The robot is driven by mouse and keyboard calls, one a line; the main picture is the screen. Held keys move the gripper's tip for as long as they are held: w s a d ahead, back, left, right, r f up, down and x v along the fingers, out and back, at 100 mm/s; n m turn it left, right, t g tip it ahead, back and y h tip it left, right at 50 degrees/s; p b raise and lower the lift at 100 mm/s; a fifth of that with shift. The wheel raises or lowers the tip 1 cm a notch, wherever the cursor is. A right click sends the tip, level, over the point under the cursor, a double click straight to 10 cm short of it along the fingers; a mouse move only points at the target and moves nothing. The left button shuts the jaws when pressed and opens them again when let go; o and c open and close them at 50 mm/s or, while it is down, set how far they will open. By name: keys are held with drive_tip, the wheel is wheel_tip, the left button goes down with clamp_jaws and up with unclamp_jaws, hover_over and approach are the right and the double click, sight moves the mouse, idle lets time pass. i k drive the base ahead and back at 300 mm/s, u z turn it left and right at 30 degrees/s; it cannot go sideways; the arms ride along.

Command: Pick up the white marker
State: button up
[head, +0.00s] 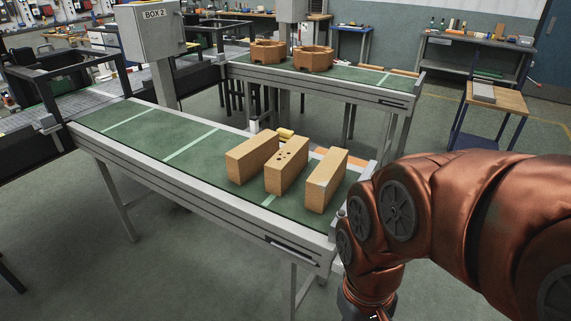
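I cannot make out a white marker in the head view. Three tan bricks (287,172) stand side by side on the near conveyor table (150,137), and the middle one has dark holes in its top. A small yellowish block (285,133) sits behind them. My copper-coloured arm fills the right side and bends down past the table's right end. My gripper is not in view; the arm's lower end runs out of the bottom of the picture.
The near table's green top is clear left of the bricks. A second conveyor table (360,83) behind bears two brown octagonal pieces (290,55). A grey box marked BOX 2 (152,32) stands on a post between the tables. A small cart (507,101) stands at the right.

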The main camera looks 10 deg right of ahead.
sight(255, 120)
drive_tip(key=u, duration=0.85)
drive_tip(key=i, duration=1.05)
drive_tip(key=u, duration=0.85)
drive_tip(key=i, duration=1.35)
drive_tip(key=z, duration=1.15)
drive_tip(key=i, duration=0.85)
drive_tip(key=z, duration=0.8)
